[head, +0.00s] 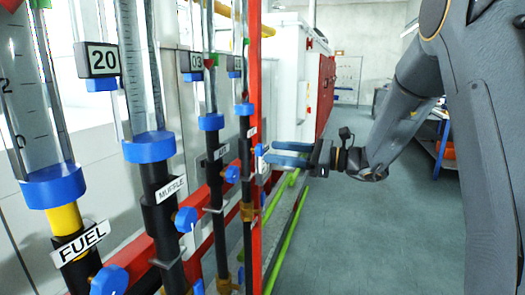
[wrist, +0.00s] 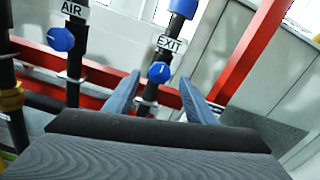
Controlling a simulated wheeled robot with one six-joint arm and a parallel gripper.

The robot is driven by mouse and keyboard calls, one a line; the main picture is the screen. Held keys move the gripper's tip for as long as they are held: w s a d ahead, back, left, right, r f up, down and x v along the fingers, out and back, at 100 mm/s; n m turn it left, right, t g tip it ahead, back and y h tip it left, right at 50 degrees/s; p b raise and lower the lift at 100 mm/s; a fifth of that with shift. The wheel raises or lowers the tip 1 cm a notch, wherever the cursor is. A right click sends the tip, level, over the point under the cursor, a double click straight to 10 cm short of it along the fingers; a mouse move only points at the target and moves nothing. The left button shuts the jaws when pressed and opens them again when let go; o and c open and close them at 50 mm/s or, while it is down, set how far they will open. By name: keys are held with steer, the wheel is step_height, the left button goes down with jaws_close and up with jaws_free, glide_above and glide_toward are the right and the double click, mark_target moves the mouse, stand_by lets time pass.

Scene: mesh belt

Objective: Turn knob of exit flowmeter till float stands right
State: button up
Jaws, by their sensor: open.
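The exit flowmeter is the farthest tube in the head view, with a blue collar (head: 245,109). Its EXIT label (wrist: 169,43) and blue knob (wrist: 158,72) show plainly in the wrist view. A small red shape (head: 245,98), perhaps the float, sits low in the tube just above the collar; its scale is too small to read. My gripper (wrist: 160,79) is open, its blue fingers one on each side of the knob in the wrist view. I cannot tell whether they touch it. In the head view my gripper (head: 267,155) reaches the knob from the right.
The AIR flowmeter's knob (wrist: 61,39) is to the left in the wrist view. MUFFLE (head: 185,220) and FUEL (head: 109,281) knobs are nearer in the head view. A red upright post (head: 254,200) stands right beside the exit tube. Open floor (head: 345,235) lies to the right.

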mark_target(263, 151)
steer(key=shift+p+x, duration=0.65)
steer(key=shift+x, duration=1.95)
steer(key=c, duration=1)
steer(key=shift+n+b, duration=0.8)
steer(key=shift+b, duration=0.2)
steer(key=shift+c, duration=0.2)
steer(key=o, duration=1)
steer(key=shift+s, duration=0.1)
steer(key=shift+o, duration=0.2)
steer(key=shift+d, duration=0.1)
steer(key=b+v, duration=0.2)
steer(key=v, duration=0.5)
steer(key=shift+d, duration=0.35)
